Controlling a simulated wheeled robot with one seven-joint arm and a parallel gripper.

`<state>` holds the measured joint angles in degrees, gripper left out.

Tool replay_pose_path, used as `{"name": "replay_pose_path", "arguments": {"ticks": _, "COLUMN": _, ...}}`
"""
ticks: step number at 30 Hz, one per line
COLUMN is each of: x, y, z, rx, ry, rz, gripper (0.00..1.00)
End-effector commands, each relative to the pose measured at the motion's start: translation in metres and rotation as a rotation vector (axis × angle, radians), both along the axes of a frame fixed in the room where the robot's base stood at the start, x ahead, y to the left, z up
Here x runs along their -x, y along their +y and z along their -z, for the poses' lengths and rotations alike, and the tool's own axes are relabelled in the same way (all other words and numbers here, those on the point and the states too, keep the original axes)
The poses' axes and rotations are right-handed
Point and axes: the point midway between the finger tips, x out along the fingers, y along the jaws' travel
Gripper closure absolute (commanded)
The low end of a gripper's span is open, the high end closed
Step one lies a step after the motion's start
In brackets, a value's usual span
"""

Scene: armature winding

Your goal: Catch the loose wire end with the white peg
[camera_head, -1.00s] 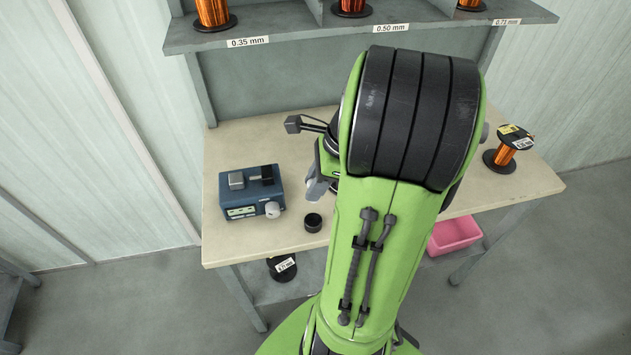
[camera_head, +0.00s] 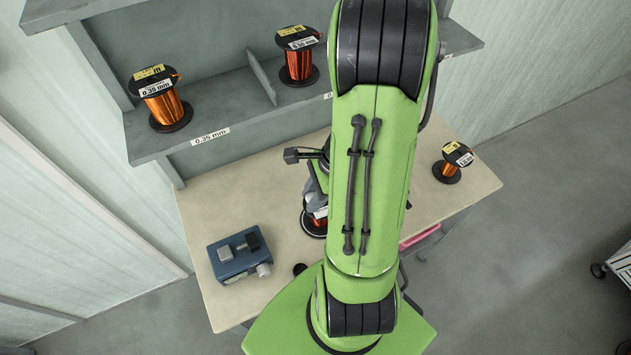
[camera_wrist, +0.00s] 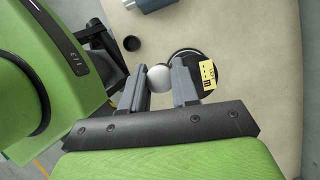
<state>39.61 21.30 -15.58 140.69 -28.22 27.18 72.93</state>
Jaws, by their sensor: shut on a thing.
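My gripper (camera_wrist: 162,85) is shut on the white peg, whose rounded white end (camera_wrist: 158,77) shows between the two grey fingers in the wrist view. Beyond the right finger is a spool (camera_wrist: 206,76) with a black flange and a yellow label; the finger partly covers it. In the head view this spool (camera_head: 313,223), with orange winding, stands on the bench, partly hidden by my arm. The fingertips and the peg are not clear in the head view. I cannot make out a loose wire end in either view.
A blue device (camera_head: 238,256) stands on the bench (camera_head: 205,213) at the left. A small black cup (camera_wrist: 131,43) is near the peg. Another spool (camera_head: 452,162) stands at the bench's right. A shelf (camera_head: 215,133) with copper spools is behind. The bench's right part looks mostly clear.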

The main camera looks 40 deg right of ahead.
Motion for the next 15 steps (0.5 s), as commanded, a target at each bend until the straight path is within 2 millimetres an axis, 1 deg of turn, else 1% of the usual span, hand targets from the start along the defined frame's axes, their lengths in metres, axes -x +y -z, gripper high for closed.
{"name": "replay_pose_path", "arguments": {"ticks": 5, "x": -0.007, "y": -0.013, "z": 0.016, "rx": 0.0, "ry": 0.0, "rz": 0.0, "gripper": 0.95}}
{"name": "replay_pose_path", "arguments": {"ticks": 9, "x": -0.016, "y": -0.029, "z": 0.03, "rx": 0.0, "ry": 0.002, "rz": 0.001, "gripper": 0.95}}
{"name": "replay_pose_path", "arguments": {"ticks": 15, "x": -0.027, "y": -0.05, "z": 0.047, "rx": -0.001, "ry": 0.001, "rz": 0.001, "gripper": 0.95}}
